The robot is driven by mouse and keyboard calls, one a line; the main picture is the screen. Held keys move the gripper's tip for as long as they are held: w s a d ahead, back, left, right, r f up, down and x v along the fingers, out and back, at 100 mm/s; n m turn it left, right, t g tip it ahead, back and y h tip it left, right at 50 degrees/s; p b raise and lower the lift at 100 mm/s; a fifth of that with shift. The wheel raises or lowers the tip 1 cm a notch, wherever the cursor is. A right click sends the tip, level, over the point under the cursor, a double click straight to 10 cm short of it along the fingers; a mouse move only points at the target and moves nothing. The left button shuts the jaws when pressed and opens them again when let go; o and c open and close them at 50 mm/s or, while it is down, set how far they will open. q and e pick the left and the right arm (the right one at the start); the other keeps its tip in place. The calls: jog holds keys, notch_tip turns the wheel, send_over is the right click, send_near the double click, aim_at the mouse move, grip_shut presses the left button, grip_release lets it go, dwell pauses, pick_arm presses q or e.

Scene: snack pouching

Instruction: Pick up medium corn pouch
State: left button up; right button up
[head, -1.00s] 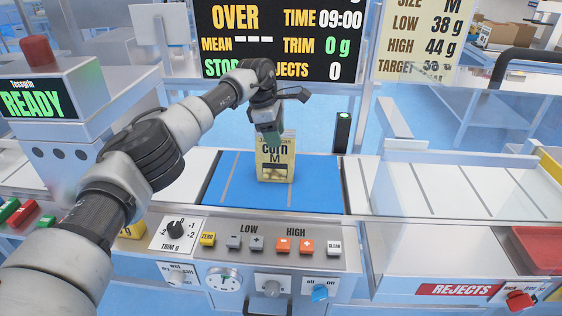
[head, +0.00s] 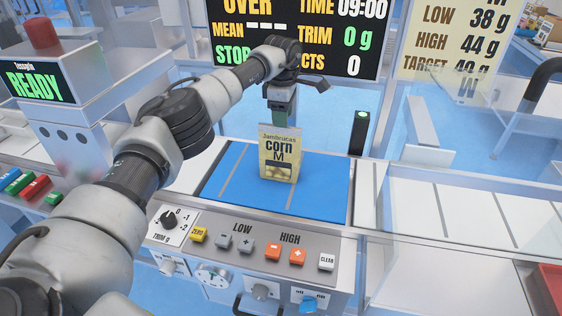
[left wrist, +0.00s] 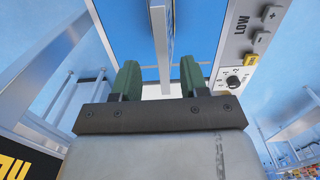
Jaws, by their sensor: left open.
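The medium corn pouch (head: 279,158), pale yellow with "corn M" on its front, stands upright on the blue belt section (head: 230,185). My left gripper (head: 282,116) is just above the pouch's top edge in the head view, with its green fingers pointing down. In the left wrist view, the two green fingers (left wrist: 160,78) are apart. A thin upright edge (left wrist: 162,45), apparently the pouch seen end-on, shows between and beyond them. Whether the fingers touch the pouch cannot be told. My right gripper is not in view.
A control panel with ZERO, LOW, HIGH and CLEAR buttons (head: 260,248) runs along the front. A dark post with a green light (head: 360,134) stands behind right. A display board (head: 300,35) rises behind. White belt with clear panels (head: 440,205) extends right.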

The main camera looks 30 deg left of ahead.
aim_at(280, 153)
pick_arm(q)
jog(key=f, duration=0.3)
jog(key=shift+s+a+f+p, duration=0.25)
jog(key=shift+a+f+p, duration=0.1)
jog(key=shift+f, duration=0.2)
jog(key=shift+d, duration=0.1)
jog(key=shift+c, duration=0.4)
grip_shut()
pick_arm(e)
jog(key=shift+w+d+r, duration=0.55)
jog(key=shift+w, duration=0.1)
